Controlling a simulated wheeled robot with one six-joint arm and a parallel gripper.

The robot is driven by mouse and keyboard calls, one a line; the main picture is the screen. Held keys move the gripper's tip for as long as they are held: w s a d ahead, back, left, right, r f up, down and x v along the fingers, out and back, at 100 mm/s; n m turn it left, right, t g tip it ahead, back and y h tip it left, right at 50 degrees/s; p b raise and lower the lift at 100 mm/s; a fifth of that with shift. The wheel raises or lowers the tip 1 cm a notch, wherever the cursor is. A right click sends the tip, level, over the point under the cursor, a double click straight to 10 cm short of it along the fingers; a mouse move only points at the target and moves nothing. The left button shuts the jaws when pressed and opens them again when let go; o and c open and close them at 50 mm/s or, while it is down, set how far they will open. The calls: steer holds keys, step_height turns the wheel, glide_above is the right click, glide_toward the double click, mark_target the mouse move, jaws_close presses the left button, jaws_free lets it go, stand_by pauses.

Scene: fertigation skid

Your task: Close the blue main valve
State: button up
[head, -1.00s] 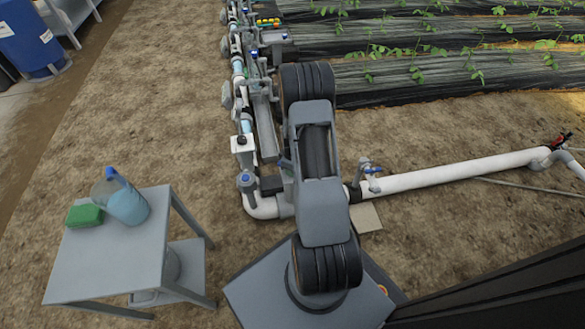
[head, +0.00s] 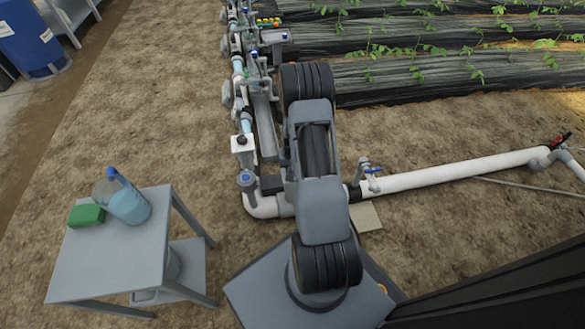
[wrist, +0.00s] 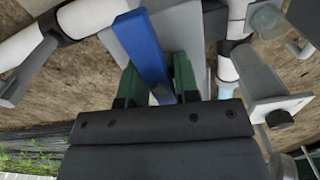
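A long flat blue lever (wrist: 143,42) fills the upper middle of the wrist view, tilted, above a grey block. My gripper (wrist: 157,72) has its two dark green fingers on either side of the lever. A narrow gap shows on the right side of the lever; on the left the finger looks close to or touching it. In the head view my arm hides the gripper and this lever.
White pipes (wrist: 88,18) and grey fittings lie around the gripper. A grey table (head: 110,255) at left carries a jug of blue liquid (head: 128,205) and a green block (head: 86,215). Pipework runs up the middle. Bare soil lies left of it; planted rows are behind.

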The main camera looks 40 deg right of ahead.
steer(key=o, duration=0.5)
steer(key=shift+r, duration=0.15)
step_height(320, 180, up, 10)
steer(key=p, duration=0.7)
steer(key=shift+p, duration=0.4)
